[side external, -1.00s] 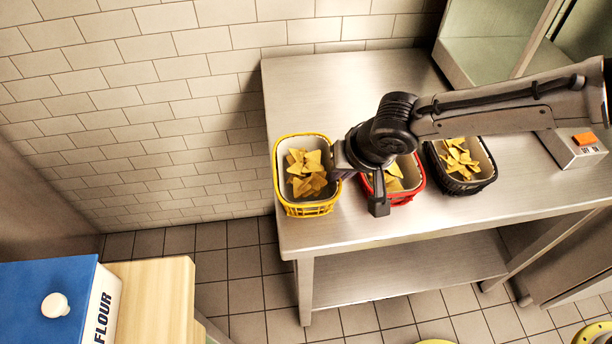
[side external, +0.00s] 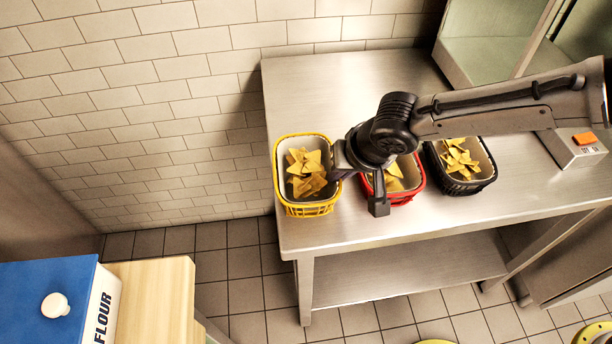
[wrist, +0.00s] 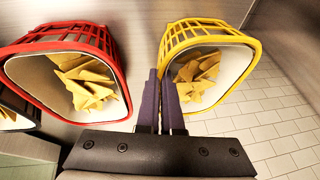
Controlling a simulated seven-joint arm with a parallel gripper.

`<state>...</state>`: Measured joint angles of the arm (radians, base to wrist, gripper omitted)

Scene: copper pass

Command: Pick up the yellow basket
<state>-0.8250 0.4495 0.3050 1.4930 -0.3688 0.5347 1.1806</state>
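The yellow basket (side external: 309,211) is at the left end of the steel table, overlapping its left edge in the side view. It has a white lining and holds yellow chips. It also shows at upper right in the wrist view (wrist: 250,42). My gripper (side external: 343,166) is at the basket's right rim in the side view. In the wrist view the dark fingers (wrist: 160,85) are close together, one on each side of the near yellow rim, shut on it. The exact contact is partly hidden by the fingers. I cannot tell whether the basket's base touches the table.
A red basket (side external: 406,199) of chips stands just right of the yellow one, partly under my arm. A black basket (side external: 470,186) is further right. The steel table (side external: 320,90) is clear behind them. A tiled wall (side external: 150,110) lies to the left.

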